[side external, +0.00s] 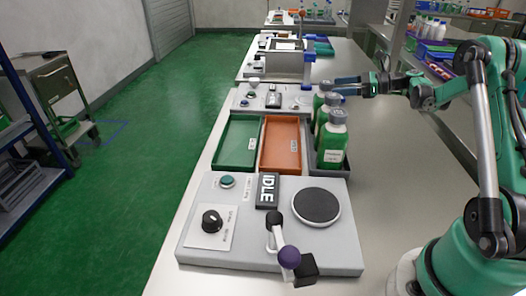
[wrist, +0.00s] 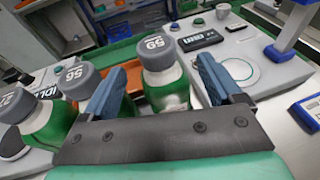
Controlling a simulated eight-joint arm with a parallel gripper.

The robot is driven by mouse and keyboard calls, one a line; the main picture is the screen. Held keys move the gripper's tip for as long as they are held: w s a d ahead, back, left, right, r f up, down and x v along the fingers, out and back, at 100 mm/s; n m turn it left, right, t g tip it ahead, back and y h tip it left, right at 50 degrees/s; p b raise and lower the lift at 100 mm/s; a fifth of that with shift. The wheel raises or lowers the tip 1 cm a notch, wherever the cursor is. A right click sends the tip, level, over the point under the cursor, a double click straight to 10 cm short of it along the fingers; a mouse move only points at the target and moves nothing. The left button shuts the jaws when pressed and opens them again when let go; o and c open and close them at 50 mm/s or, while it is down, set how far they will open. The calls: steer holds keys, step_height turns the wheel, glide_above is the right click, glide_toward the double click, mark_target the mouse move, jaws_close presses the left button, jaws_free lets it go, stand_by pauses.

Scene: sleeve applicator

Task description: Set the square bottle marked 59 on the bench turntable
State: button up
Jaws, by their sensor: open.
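The bottle marked 59 (wrist: 172,92) has a grey cap and a green body with a pale upper part. It stands upright between the two blue fingers of my gripper (wrist: 162,68) in the wrist view, with a visible gap at the right finger. My gripper (side external: 340,87) is open and reaches in from the right at the far end of the bottle row in the side view. There the far bottle (side external: 319,102) is partly hidden. A dark round turntable disc (side external: 316,205) on the near grey panel is empty.
A bottle marked 56 (wrist: 80,82) and another bottle (wrist: 40,125) stand left of my gripper. The bottles share a dark tray (side external: 330,171) beside an orange tray (side external: 281,147) and a green tray (side external: 237,142).

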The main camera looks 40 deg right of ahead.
mark_target(320, 91)
steer(key=shift+g+h, duration=0.4)
steer(key=shift+g, duration=0.3)
steer(key=x, duration=0.6)
steer(key=shift+a+r, duration=0.1)
steer(key=shift+r, duration=0.15)
jaws_close()
stand_by(0.6)
